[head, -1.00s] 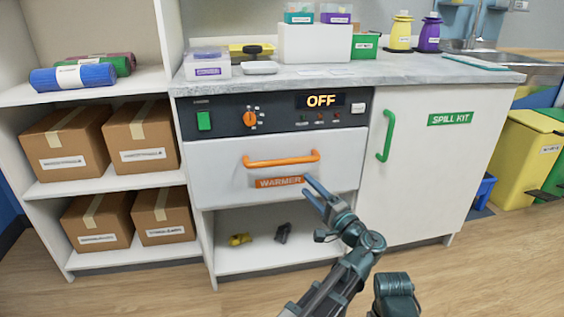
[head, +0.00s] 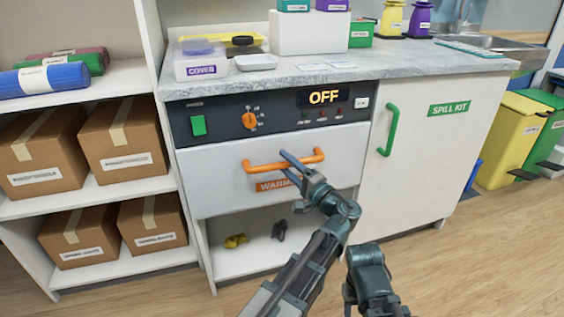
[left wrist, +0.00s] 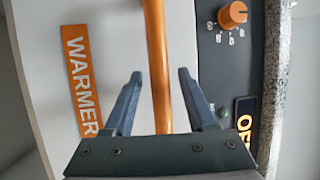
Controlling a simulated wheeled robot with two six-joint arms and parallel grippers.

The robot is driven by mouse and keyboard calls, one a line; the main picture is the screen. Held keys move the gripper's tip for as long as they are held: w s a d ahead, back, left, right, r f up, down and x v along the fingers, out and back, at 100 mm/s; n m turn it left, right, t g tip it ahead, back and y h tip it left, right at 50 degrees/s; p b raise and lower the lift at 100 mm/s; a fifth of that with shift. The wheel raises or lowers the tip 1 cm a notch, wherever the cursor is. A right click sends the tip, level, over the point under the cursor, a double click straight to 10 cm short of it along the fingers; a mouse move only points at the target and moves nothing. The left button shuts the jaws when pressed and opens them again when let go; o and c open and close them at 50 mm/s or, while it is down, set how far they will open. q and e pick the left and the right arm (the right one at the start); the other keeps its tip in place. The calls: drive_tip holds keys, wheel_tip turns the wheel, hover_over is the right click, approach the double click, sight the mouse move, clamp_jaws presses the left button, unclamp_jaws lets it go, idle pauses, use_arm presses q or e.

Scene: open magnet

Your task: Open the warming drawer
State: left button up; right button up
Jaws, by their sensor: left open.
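The white warming drawer (head: 225,180) is shut, flush under the control panel. It has an orange bar handle (head: 262,167) and an orange WARMER label, partly hidden by my gripper. My left gripper (head: 290,168) is at the right half of the handle. In the left wrist view my left gripper (left wrist: 160,85) is open, and the orange handle (left wrist: 157,60) runs between its two fingers with gaps on both sides. The WARMER label (left wrist: 82,80) lies left of the fingers there.
The control panel (head: 285,118) has a green switch, an orange knob and a display reading OFF. A spill kit cupboard (head: 425,170) with a green handle is on the right. Open shelves with boxes (head: 125,140) stand left. An open shelf lies below the drawer.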

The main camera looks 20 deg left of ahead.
use_arm(q)
drive_tip(key=shift+c, duration=0.2)
clamp_jaws()
idle(1.1)
